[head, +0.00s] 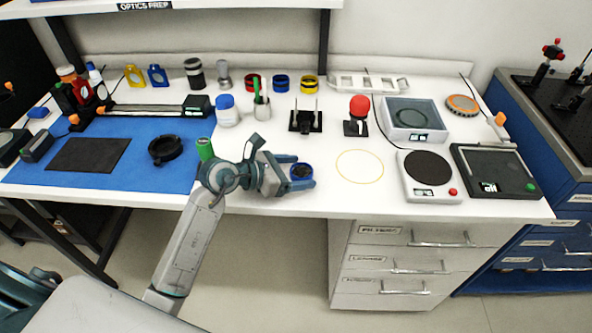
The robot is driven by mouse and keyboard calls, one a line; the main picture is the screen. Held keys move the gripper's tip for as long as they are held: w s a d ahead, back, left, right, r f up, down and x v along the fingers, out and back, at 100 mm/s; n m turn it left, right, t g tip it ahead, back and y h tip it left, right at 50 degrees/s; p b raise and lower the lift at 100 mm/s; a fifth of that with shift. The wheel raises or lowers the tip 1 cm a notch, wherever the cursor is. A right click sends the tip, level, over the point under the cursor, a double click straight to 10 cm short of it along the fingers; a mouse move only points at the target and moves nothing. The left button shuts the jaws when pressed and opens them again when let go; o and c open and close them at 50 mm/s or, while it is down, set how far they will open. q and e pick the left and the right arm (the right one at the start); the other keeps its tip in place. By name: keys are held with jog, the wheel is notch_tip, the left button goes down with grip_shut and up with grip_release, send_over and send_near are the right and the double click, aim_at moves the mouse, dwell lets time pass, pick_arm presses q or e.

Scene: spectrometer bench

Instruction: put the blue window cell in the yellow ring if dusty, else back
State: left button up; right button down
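A small round cell with a blue rim and dark middle, which looks like the blue window cell (301,171), is near the front of the white bench. My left gripper (303,173) has a finger on each side of it and appears shut on it. I cannot tell whether the cell touches the bench or is held just above it. The thin yellow ring (337,166) is a flat outline on the bench, right of the gripper, and is empty. Whether the window is dusty is too small to tell. My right gripper is not in view.
Red (251,83), blue (281,83) and yellow (310,85) round pieces stand at the back. A red-knobbed device (358,112) stands behind the yellow ring. A white round-plated instrument (430,178) is right of it. A blue mat (62,183) covers the left side.

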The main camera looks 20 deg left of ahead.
pick_arm(q)
jog(key=shift+r, duration=0.3)
jog(key=shift+s+a, duration=0.2)
jog(key=shift+a, duration=0.05)
jog(key=b+v, duration=0.1)
jog(key=v, duration=0.7)
jog(key=shift+s+a+b, duration=0.15)
jog(key=shift+s+b, duration=0.1)
jog(key=shift+b, duration=0.1)
jog(key=shift+v, duration=1.3)
jog(key=shift+r, duration=0.15)
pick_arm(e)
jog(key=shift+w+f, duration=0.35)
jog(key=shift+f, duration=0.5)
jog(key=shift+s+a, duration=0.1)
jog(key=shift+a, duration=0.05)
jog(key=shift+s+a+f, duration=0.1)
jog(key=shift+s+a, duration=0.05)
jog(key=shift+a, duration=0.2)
